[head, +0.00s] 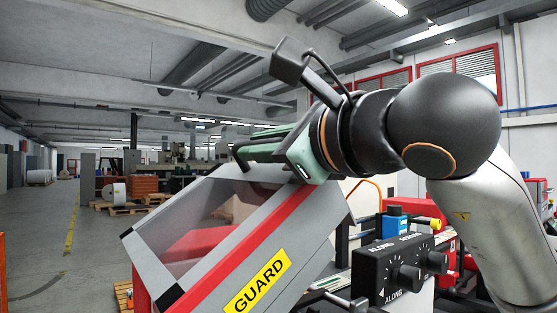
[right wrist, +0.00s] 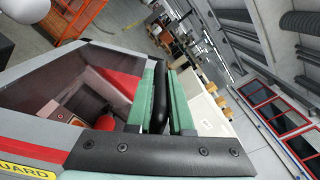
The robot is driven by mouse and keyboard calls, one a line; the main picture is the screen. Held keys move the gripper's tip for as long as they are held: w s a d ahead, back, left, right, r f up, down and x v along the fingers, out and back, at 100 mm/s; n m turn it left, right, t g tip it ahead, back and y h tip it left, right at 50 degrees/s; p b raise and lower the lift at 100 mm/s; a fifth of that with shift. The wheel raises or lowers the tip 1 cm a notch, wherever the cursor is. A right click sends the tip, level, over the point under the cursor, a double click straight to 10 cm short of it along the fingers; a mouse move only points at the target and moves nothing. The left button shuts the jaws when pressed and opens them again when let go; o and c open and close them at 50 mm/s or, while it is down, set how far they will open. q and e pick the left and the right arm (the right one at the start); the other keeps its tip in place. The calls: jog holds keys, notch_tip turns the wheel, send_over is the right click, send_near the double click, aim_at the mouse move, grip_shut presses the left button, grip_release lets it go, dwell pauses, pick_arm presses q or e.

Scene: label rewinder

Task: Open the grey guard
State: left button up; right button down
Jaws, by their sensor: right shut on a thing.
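The grey guard (head: 195,291) has a clear window (head: 205,215), a red stripe and a yellow GUARD label; it sits tilted in the middle of the head view. It also shows at the left of the right wrist view (right wrist: 40,125). My right gripper (head: 245,155) reaches in from the right over the guard's upper edge. Its green fingers (right wrist: 163,95) are shut on the guard's black handle (right wrist: 164,85), which shows between them. In the head view the gripper hides most of the handle. My left gripper is in neither view.
A black control box (head: 392,270) with knobs stands right of the guard, below my right arm. Red machine parts (head: 455,262) lie behind it. Pallets with a white roll (head: 114,192) and orange stacks (head: 145,187) stand far back. The floor at left is clear.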

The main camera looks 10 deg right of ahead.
jog(key=s+a+n, duration=0.3)
jog(key=a+n, duration=0.1)
jog(key=a, duration=0.4)
jog(key=s+a+n+b, duration=0.1)
jog(key=s+a+n, duration=0.3)
jog(key=a, duration=0.5)
jog(key=shift+s+a+f+n, duration=0.15)
jog(key=shift+a+n, duration=0.1)
jog(key=shift+n, duration=0.55)
jog(key=c, duration=0.8)
grip_release()
jog(key=shift+c, duration=0.2)
jog(key=shift+f, duration=0.1)
